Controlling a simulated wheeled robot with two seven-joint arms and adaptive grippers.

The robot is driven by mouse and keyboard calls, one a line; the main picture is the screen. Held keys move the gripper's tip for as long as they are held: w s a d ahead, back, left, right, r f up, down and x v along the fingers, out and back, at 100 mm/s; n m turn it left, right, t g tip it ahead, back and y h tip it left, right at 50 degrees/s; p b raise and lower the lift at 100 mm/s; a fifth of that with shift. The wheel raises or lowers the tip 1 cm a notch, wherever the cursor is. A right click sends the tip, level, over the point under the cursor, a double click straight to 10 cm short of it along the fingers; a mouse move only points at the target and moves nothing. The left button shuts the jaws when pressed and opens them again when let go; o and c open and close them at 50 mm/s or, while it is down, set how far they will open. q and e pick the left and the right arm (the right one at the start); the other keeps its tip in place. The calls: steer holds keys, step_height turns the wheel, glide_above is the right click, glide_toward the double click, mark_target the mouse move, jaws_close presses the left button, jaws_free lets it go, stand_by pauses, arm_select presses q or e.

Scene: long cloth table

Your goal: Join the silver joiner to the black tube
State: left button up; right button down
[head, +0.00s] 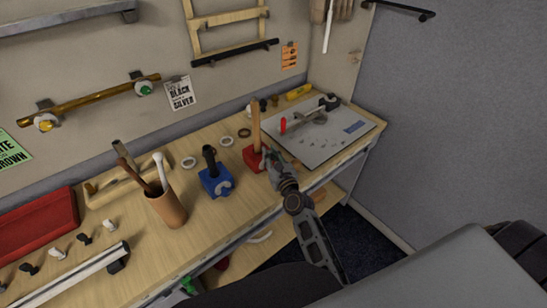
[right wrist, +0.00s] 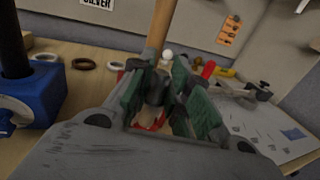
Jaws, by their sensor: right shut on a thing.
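The black tube (head: 209,158) stands upright in a blue holder (head: 216,182) with a grey curved part on its front. Its lower part also shows at the left edge of the right wrist view (right wrist: 14,45). My right gripper (head: 269,158) is beside the red holder, to the right of the black tube and apart from it. In the right wrist view its green-padded fingers (right wrist: 156,92) are shut on a small dark grey piece (right wrist: 155,86). I cannot tell for sure whether this is the silver joiner. My left gripper is out of view.
A wooden rod (head: 256,125) stands in the red holder (head: 250,158) close to my right gripper. A brown cup of tools (head: 167,208) stands left of the blue holder. Several small light and dark pieces (head: 83,239) lie at the left. A grey board (head: 335,140) lies at the right.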

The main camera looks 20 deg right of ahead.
steer(key=w+a+r+n+g+y+p, duration=0.2)
steer(key=a+r+n+g+y, duration=0.2)
steer(key=a+r+y, duration=0.3)
steer(key=w+a+r+n+g+y+p, duration=0.2)
steer(key=a+r+n+g+y, duration=0.2)
steer(key=a+r+n+y, duration=0.3)
steer(key=shift+a+r, duration=2.75)
steer(key=shift+r, duration=0.7)
steer(key=shift+f+b, duration=1.75)
steer(key=shift+f, duration=1.2)
steer(key=shift+p, duration=1.1)
steer(key=shift+f, duration=0.3)
